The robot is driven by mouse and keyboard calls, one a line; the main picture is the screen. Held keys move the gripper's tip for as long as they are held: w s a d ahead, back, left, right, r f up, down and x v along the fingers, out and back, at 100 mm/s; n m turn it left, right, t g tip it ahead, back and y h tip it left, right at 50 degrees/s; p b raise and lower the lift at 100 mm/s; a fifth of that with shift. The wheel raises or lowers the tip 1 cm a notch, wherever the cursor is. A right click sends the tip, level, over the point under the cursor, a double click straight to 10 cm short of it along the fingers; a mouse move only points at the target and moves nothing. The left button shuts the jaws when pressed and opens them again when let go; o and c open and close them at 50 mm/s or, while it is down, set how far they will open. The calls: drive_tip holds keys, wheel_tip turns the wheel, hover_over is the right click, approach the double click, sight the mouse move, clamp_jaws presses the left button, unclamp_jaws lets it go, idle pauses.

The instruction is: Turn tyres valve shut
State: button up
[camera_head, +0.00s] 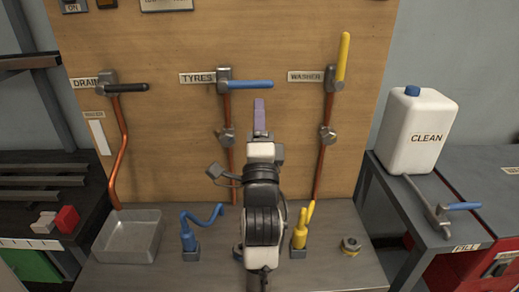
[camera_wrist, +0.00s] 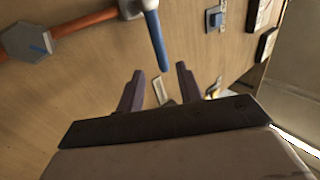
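The tyres valve has a blue lever (camera_head: 250,84) on a grey body (camera_head: 225,75), beside its TYRES label (camera_head: 198,78). The lever points right, level, crosswise to its upright copper pipe (camera_head: 229,155). In the wrist view the blue lever (camera_wrist: 153,38) comes down from the top, its free end ahead of the space between my fingertips. My gripper (camera_head: 260,102) is just below the lever's outer half in the head view. In the wrist view my gripper (camera_wrist: 160,69) has its two dark purple fingers apart with nothing between them. I cannot tell whether a finger touches the lever.
The washer valve's yellow lever (camera_head: 343,58) points up, to the right. The drain valve's black lever (camera_head: 128,87) lies level, to the left. Blue (camera_head: 188,236) and yellow (camera_head: 300,232) hose fittings and a metal tray (camera_head: 128,238) stand on the bench below. A white canister (camera_head: 418,130) stands right.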

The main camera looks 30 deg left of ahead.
drive_tip(key=b+v, duration=0.1)
drive_tip(key=v, duration=0.4)
drive_tip(key=shift+s+d+f, duration=0.1)
drive_tip(key=shift+s+d, duration=0.05)
drive_tip(key=shift+s, duration=0.05)
